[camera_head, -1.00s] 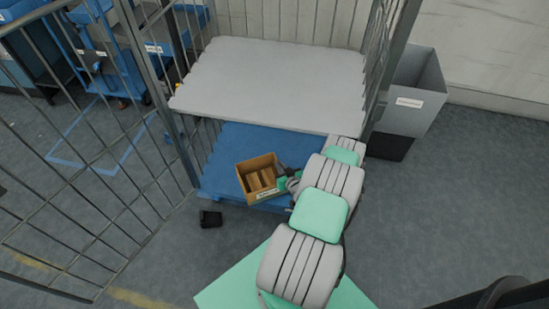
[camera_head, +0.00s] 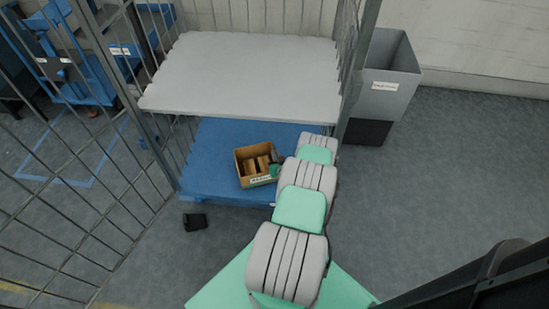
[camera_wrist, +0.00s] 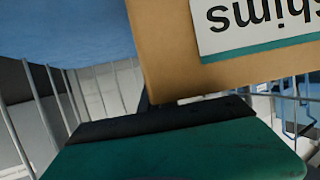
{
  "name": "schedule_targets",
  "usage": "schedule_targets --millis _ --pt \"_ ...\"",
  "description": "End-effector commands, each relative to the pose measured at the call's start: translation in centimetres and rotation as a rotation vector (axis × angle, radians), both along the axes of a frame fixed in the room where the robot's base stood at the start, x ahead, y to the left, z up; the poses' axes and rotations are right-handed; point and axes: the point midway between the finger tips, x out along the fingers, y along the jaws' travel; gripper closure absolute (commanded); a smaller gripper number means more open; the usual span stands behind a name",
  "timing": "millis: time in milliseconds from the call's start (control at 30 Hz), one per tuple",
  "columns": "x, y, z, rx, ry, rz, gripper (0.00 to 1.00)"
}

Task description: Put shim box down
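The shim box (camera_head: 243,168) is a small open brown carton with brown blocks inside and a white label. In the head view it is over the front part of the blue lower deck (camera_head: 215,145) of the wire roll cage. I cannot tell whether its base touches the deck. My gripper (camera_head: 276,163) is at the box's right wall and appears shut on it; the fingertips are mostly hidden. In the wrist view the box wall (camera_wrist: 170,60) shows close up with its "shims" label upside down, against my green and black gripper part.
A grey upper shelf (camera_head: 245,70) spans the cage above the deck's rear. Mesh sides (camera_head: 75,200) stand left and right. A grey bin (camera_head: 392,75) stands to the right of the cage. A small black object (camera_head: 195,222) lies on the floor in front. Floor at right is clear.

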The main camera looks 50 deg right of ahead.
Motion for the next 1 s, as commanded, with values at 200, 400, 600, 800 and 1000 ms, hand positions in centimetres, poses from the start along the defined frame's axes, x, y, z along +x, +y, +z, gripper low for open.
schedule_targets --millis 200,400,600,800,1000 --pt "0.08 -0.1 -0.31 -0.002 -0.002 0.0 1.0" --pt "0.05 -0.05 -0.78 -0.002 -0.001 0.0 0.95" --pt "0.05 -0.04 -0.65 -0.002 -0.001 0.0 0.79" --pt "0.06 -0.04 -0.65 -0.001 0.0 0.0 0.74" --pt "-0.3 0.12 -0.08 0.001 0.0 -0.001 0.74"
